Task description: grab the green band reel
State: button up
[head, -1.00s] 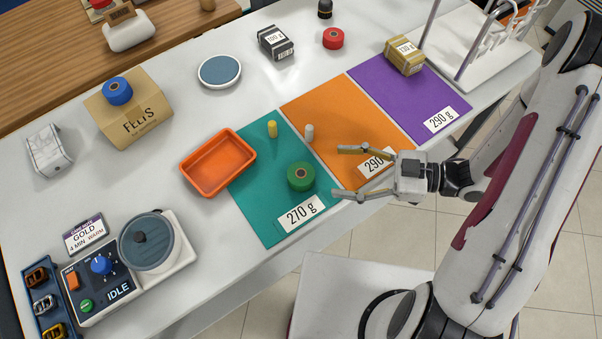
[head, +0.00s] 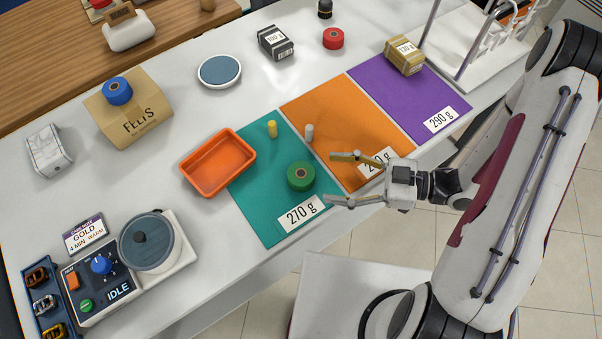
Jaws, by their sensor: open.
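The green band reel (head: 301,176) lies flat on the teal mat (head: 262,215), just above its 270 g label. My gripper (head: 340,179) is open and empty, to the right of the reel. Its fingers point left toward the reel, one over the orange mat and one near the label's right end. The fingertips are apart from the reel in the picture. Nothing hides the reel.
A yellow cylinder (head: 272,129) and a grey cylinder (head: 309,132) stand above the reel. An orange tray (head: 250,157) lies to its left. The purple mat (head: 425,105) holds a gold box (head: 404,56). A blue reel (head: 117,91) sits on a carton (head: 143,126).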

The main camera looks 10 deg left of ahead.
aim_at(311, 175)
jog(key=shift+a+f, duration=0.1)
jog(key=shift+a, duration=0.35)
jog(key=shift+a+f, duration=0.2)
jog(key=shift+a, duration=1.1)
jog(key=shift+a+f, duration=0.15)
jog(key=shift+a, duration=1.1)
jog(key=c, duration=1.2)
